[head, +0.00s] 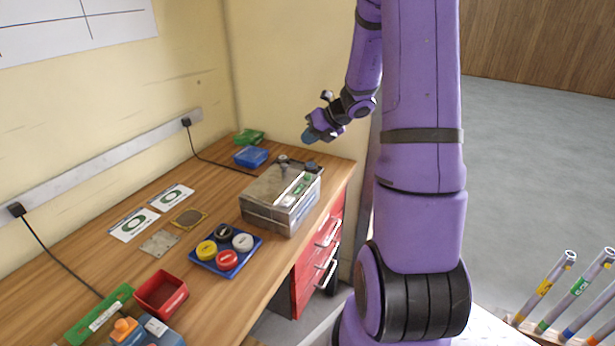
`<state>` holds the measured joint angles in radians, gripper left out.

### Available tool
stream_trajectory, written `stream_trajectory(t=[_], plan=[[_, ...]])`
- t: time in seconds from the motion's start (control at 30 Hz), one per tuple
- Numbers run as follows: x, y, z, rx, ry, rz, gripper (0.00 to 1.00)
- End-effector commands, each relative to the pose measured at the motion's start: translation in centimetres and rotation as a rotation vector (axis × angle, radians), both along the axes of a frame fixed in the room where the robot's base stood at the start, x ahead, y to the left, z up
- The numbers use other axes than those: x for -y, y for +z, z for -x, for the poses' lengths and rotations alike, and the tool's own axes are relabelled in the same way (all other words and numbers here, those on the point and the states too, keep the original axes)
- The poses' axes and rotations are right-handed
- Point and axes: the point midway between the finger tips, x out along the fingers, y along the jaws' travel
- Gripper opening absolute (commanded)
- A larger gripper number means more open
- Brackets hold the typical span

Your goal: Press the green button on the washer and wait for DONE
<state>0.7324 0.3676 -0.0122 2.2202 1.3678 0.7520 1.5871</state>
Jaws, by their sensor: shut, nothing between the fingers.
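A grey metal box that looks like the washer (268,216) stands at the far right end of the wooden bench. Its top carries a pale strip with green patches (299,188). I cannot tell which patch is the green button, and no DONE text is readable. My gripper (308,136) is shut and empty. It appears in the air above the far end of the box, apart from it, with its fingertips pointing left and down.
A blue tray (208,262) with several coloured round caps and a red open box (161,294) stand nearer on the bench (110,262). Blue (251,156) and green (248,137) containers sit behind the washer. Red drawers (320,246) are under the bench. A rack of tubes (575,290) is at lower right.

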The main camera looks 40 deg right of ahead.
Motion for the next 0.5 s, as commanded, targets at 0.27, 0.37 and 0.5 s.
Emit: stream_trajectory(t=[0.27, 0.37, 0.5], plan=[[0.0, -0.5, 0.0, -0.001, 0.002, 0.000, 0.00], [-0.1, -1.3, 0.0, -0.001, 0.003, -0.001, 0.00], [-0.1, -3.0, 0.0, -0.002, 0.003, -0.002, 0.00]])
